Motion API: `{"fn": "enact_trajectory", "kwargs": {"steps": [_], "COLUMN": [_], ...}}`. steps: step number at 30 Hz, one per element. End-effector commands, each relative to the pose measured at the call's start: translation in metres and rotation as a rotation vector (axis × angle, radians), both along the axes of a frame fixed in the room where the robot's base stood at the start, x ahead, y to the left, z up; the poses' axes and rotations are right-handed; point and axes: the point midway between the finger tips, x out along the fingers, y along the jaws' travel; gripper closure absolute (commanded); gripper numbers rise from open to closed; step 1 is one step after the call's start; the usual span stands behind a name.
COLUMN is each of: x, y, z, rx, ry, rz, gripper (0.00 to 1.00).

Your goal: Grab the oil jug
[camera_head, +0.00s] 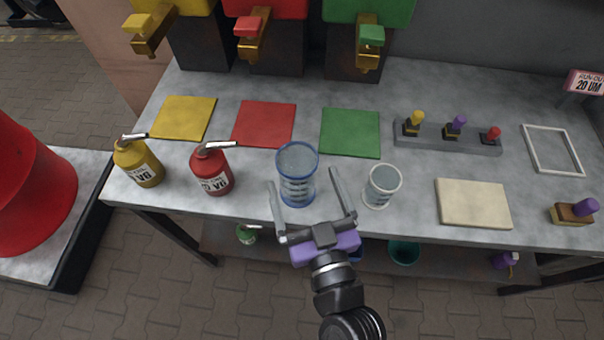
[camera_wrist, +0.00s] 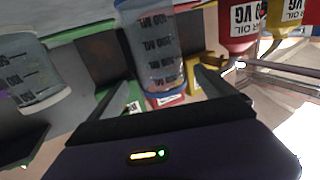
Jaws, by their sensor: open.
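A clear jug with a blue rim and dark markings (camera_head: 297,175) stands upright near the front edge of the bench. It also shows in the wrist view (camera_wrist: 155,45), in line with the space between my fingers. My gripper (camera_head: 304,180) is open and empty, with one finger to each side of this jug in the head view. I cannot tell whether the fingers touch it. A second clear jug with a pale rim (camera_head: 381,186) stands to the right; in the wrist view it is at the left (camera_wrist: 30,75).
A red oil can (camera_head: 211,172) and a yellow oil can (camera_head: 138,163) stand left of the blue-rimmed jug. Coloured mats, including a green one (camera_head: 350,132), lie behind. A beige board (camera_head: 473,203) lies to the right. A lower shelf holds a teal container (camera_head: 403,252).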

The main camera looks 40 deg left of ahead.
Motion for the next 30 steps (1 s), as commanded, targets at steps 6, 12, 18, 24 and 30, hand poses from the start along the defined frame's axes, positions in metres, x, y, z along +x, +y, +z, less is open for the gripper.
{"fn": "enact_trajectory", "kwargs": {"steps": [6, 12, 18, 24, 30], "x": [0.007, 0.018, 0.034, 0.045, 0.046], "y": [0.016, 0.031, 0.053, 0.067, 0.068], "z": [0.004, 0.003, -0.001, -0.003, -0.004], "rx": [0.003, 0.002, 0.002, 0.002, 0.001], "ry": [-0.002, -0.002, -0.003, -0.004, -0.003], "rz": [0.011, 0.012, 0.012, 0.010, 0.010], "gripper": [0.06, 0.06, 0.06, 0.06, 0.06]}}
